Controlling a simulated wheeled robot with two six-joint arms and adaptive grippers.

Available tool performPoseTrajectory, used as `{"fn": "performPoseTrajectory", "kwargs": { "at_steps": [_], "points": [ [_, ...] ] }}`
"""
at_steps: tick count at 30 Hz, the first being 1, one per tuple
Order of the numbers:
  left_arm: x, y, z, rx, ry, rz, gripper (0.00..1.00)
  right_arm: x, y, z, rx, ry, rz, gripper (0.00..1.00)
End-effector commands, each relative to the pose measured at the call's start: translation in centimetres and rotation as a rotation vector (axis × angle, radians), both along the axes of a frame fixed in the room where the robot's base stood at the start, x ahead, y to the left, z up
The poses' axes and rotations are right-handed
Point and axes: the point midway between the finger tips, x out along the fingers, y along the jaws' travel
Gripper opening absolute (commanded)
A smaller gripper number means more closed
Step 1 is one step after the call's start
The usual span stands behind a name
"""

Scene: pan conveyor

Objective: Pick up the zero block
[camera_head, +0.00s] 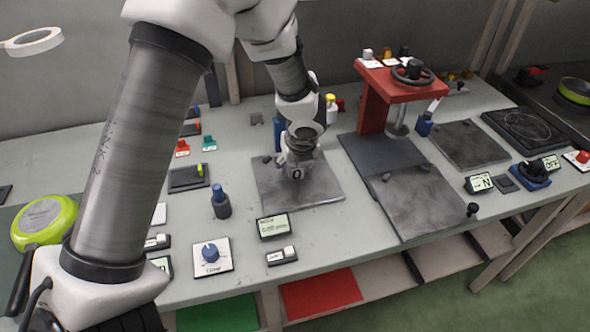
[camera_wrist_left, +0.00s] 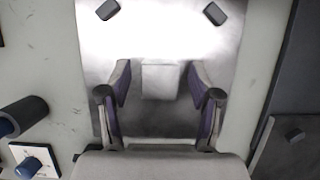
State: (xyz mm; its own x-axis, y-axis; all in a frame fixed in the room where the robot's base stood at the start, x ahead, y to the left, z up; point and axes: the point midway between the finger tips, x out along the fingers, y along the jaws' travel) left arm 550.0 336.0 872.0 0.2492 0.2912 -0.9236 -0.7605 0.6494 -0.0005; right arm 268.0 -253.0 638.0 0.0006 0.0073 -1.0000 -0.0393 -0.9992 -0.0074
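The zero block (camera_head: 296,174) is a small grey block with a dark "0" on its face. It is on the grey metal plate (camera_head: 325,188) at the middle of the bench. In the left wrist view its top shows as a pale square (camera_wrist_left: 160,82) between the fingers. My left gripper (camera_head: 296,162) is over the block, pointing down. Its two fingers are spread, one on each side, with a visible gap to the block in the left wrist view (camera_wrist_left: 160,76). The gripper hides part of the block in the head view. My right gripper is not in view.
Two dark stops (camera_wrist_left: 107,10) sit at the plate's corners. A blue-topped knob (camera_head: 220,202) stands left of the plate, and a small display (camera_head: 273,226) lies in front. A red press (camera_head: 374,100) with a handwheel stands to the right.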

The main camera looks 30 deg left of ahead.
Motion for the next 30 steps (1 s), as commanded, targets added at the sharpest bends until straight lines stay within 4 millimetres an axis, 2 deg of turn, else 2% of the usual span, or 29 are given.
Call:
{"fn": "performPoseTrajectory", "kwargs": {
  "at_steps": [1,4,5,17,26,30],
  "points": [
    [0.0,0.0,0.0,0.0,0.0,0.0,0.38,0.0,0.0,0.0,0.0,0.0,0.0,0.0],
    [0.0,0.0,0.0,0.0,0.0,0.0,0.03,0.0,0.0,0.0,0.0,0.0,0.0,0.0],
    [0.0,0.0,0.0,0.0,0.0,0.0,0.0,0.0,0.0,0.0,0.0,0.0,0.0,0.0],
    [0.0,0.0,0.4,0.0,0.0,-0.001,0.0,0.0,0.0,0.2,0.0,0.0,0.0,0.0],
    [0.0,0.0,4.0,0.0,-0.003,0.0,0.0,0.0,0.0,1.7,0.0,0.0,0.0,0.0],
    [-2.5,-0.9,3.5,0.002,0.001,-0.004,0.0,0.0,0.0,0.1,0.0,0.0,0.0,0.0]
  ]
}}
